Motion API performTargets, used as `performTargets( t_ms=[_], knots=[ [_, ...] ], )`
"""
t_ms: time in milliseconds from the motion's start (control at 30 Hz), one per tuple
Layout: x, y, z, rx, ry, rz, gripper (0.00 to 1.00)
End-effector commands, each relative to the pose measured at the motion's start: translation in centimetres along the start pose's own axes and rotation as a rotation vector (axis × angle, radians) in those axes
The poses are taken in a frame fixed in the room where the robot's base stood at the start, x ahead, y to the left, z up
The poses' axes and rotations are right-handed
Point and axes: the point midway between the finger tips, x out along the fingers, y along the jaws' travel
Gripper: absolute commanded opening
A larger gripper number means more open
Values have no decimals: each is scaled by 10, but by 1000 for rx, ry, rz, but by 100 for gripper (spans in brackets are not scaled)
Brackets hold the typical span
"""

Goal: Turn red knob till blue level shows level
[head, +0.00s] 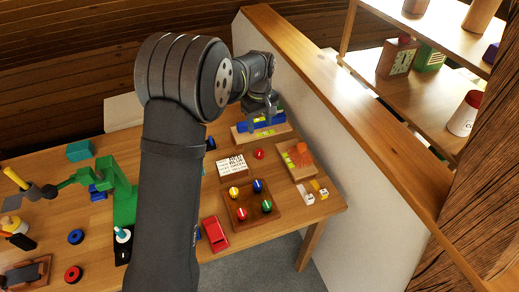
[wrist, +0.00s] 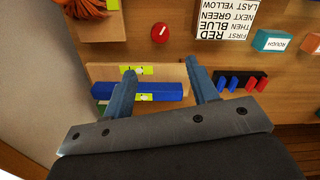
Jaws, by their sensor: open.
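A round red knob (wrist: 160,32) with a white mark sits on the table in front of the blue level; it also shows in the head view (head: 259,154). Another red knob (head: 240,213) is on a dark wooden board beside yellow, blue and green ones. The blue level (wrist: 160,91) is a long bar lying against a pale wooden block, with a yellow-green vial (wrist: 143,97); I cannot read its bubble. My gripper (wrist: 160,68) is open and empty over the level and block, apart from the red knob. One finger hides part of the level.
A sign (wrist: 224,18) listing colours stands beside the red knob. An orange bristly thing (wrist: 88,8) on a wooden block is near a white partition (head: 352,150).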

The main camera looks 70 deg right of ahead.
Motion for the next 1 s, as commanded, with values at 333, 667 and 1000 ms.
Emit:
performTargets(
  t_ms=[333, 667, 1000],
  knots=[
    [79, -2, 1, 0, -3, -4, 53],
    [127, -1, 0, 0, -1, -1, 53],
    [134, -1, 0, 0, 0, 0, 53]
  ],
)
